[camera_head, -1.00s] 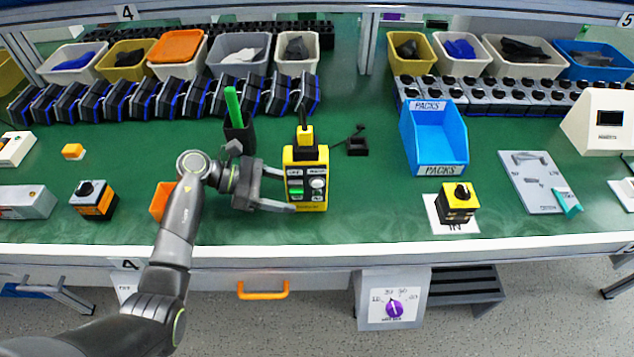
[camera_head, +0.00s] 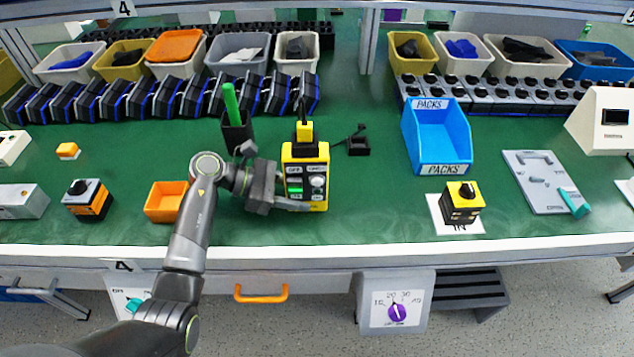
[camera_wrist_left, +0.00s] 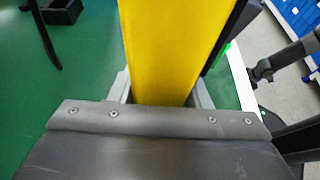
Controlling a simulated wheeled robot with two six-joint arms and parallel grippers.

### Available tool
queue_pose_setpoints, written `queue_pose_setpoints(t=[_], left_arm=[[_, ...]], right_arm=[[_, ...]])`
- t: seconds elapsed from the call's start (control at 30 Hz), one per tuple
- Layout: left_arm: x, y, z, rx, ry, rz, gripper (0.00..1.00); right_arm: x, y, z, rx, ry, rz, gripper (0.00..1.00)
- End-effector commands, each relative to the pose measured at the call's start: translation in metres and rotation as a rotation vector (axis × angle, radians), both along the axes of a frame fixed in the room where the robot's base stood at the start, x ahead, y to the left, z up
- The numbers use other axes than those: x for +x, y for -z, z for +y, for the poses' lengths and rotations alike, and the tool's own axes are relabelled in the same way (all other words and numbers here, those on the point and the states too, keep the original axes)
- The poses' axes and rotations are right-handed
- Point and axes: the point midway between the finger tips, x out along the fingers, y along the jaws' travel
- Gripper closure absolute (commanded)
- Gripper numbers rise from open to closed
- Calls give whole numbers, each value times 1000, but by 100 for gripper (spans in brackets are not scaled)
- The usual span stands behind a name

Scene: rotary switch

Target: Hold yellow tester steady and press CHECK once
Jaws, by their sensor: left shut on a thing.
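The yellow tester (camera_head: 306,152) stands upright on the green bench, with a dark front panel carrying a green-lit button or display, a round pale knob and small labels. The labels are too small to read surely, so I cannot tell which one is CHECK. My left gripper (camera_head: 290,202) is at the tester's lower left side, shut on it. In the left wrist view the tester's plain yellow side (camera_wrist_left: 172,45) fills the space between the fingers; the fingertips are hidden. My right gripper is not in view.
A black holder with a green stick (camera_head: 236,132) stands close behind my left gripper. An orange tray (camera_head: 166,213) lies left of it. A small black stand (camera_head: 357,149) and a blue PACKS bin (camera_head: 438,145) are to the right. Bare bench lies right of the tester.

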Motion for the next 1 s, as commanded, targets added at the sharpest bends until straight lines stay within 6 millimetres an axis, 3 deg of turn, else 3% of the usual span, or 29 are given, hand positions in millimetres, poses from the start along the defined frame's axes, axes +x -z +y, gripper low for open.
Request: queue_pose_setpoints(t=[0.23, 0.73, 1.0], left_arm=[[0, 0, 0, 0, 0, 0, 80], [0, 1, 0, 1, 0, 0, 80], [0, 1, 0, 1, 0, 0, 80]], right_arm=[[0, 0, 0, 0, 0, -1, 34], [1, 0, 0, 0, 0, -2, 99], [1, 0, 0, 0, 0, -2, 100]])
